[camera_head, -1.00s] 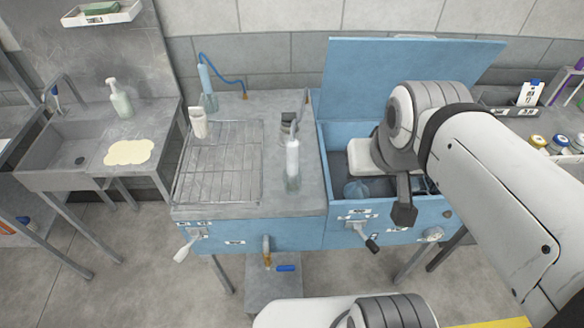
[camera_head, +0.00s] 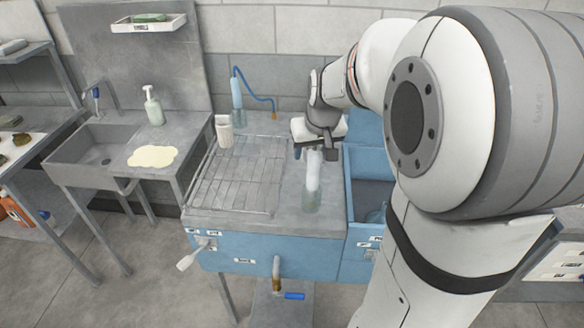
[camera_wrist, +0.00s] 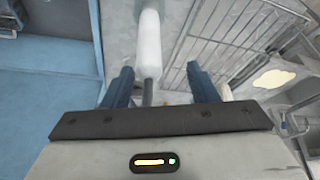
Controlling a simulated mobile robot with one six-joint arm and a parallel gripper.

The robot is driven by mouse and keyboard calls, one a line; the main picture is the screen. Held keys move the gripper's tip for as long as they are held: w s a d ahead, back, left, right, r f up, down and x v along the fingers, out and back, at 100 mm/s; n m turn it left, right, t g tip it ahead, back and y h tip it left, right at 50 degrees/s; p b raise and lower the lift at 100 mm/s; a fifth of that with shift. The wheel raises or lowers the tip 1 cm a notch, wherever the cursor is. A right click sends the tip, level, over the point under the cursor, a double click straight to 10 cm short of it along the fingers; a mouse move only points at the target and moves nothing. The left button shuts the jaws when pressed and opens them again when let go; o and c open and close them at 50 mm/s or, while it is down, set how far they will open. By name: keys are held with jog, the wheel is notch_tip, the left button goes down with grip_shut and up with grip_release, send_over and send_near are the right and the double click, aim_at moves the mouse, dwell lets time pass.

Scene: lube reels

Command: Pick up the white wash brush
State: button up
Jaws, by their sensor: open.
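A white upright cylinder (camera_head: 313,172), which looks like the wash brush, stands in a clear holder (camera_head: 311,200) on the grey worktop, right of the wire rack. In the wrist view the white cylinder (camera_wrist: 149,45) shows with a thin dark stem (camera_wrist: 147,92) toward me. My gripper (camera_head: 316,152) is just above and behind it in the head view, pointing down. In the wrist view my gripper (camera_wrist: 160,70) is open and empty; the stem appears between the fingers, nearer the left one. Contact cannot be told.
A wire rack (camera_head: 238,175) lies left of the brush, with a white container (camera_head: 224,131) at its back left corner. A blue bin (camera_head: 352,215) is at right. A blue tube with hose (camera_head: 238,95) stands behind. A sink (camera_head: 95,150) and soap bottle (camera_head: 153,106) are farther left.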

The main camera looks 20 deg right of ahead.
aim_at(314, 161)
jog(key=x, duration=0.2)
jog(key=d+p+x, duration=0.1)
jog(key=x, duration=0.3)
jog(key=shift+w+d+f+p, duration=0.2)
jog(key=shift+d+p, duration=0.1)
jog(key=shift+p, duration=0.1)
jog(key=shift+w+f, duration=0.15)
jog(key=shift+f, duration=0.15)
grip_shut()
